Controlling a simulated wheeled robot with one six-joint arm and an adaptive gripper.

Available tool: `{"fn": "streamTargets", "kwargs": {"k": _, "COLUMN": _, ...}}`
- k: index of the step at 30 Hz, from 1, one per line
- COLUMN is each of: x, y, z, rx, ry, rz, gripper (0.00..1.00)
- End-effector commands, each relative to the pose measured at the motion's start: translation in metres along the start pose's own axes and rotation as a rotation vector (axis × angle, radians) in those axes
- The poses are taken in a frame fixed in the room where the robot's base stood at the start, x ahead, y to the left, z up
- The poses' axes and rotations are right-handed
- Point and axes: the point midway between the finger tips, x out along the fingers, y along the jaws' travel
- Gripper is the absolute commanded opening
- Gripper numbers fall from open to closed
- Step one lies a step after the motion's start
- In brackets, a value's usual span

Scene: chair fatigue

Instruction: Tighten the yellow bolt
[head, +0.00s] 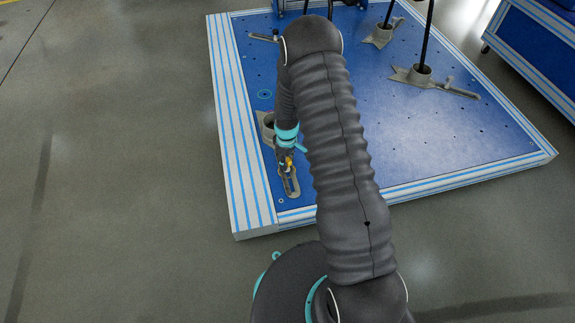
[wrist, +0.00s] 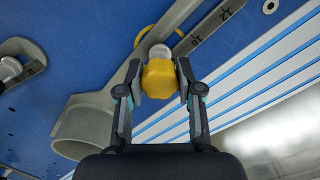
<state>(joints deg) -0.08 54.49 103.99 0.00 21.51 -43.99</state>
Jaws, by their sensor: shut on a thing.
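The yellow bolt (wrist: 158,79) has a lobed yellow head and a pale metal shank, and sits at a slotted grey metal bracket (wrist: 188,45) on the blue platform. My gripper (wrist: 159,84) is shut on the yellow head, with one finger on each side of it. In the head view my gripper (head: 286,162) points down at the near left corner of the platform, over the bracket foot (head: 291,188). The bolt's yellow (head: 290,161) shows only in part there. The bolt's lower end is hidden in the head view.
The blue platform (head: 420,140) has striped aluminium edges (head: 238,150). Other metal clamps with black posts (head: 420,74) stand farther back. A grey round cup (wrist: 84,130) is left of my gripper in the wrist view. A blue bench (head: 540,40) stands at the right. Floor at the left is clear.

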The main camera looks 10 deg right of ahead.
Motion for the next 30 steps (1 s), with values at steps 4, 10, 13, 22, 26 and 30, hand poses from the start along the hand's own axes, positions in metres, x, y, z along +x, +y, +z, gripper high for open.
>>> {"fn": "streamTargets", "kwargs": {"k": 4, "x": 0.0015, "y": 0.0, "z": 0.0001, "rx": 0.054, "ry": 0.0, "rz": 0.0, "gripper": 0.0}}
{"fn": "streamTargets", "kwargs": {"k": 10, "x": 0.0019, "y": 0.0, "z": 0.0002, "rx": 0.259, "ry": -0.001, "rz": 0.0, "gripper": 0.0}}
{"fn": "streamTargets", "kwargs": {"k": 13, "x": 0.0014, "y": 0.0001, "z": 0.0003, "rx": 0.326, "ry": -0.001, "rz": 0.0, "gripper": 0.0}}
{"fn": "streamTargets", "kwargs": {"k": 22, "x": 0.0008, "y": 0.0001, "z": 0.0006, "rx": 0.353, "ry": -0.001, "rz": 0.0, "gripper": 0.0}}
{"fn": "streamTargets", "kwargs": {"k": 26, "x": 0.0014, "y": 0.0001, "z": 0.0005, "rx": 0.39, "ry": -0.001, "rz": 0.0, "gripper": 0.0}}
{"fn": "streamTargets", "kwargs": {"k": 30, "x": 0.0021, "y": 0.0001, "z": 0.0003, "rx": 0.53, "ry": -0.001, "rz": 0.0, "gripper": 0.0}}
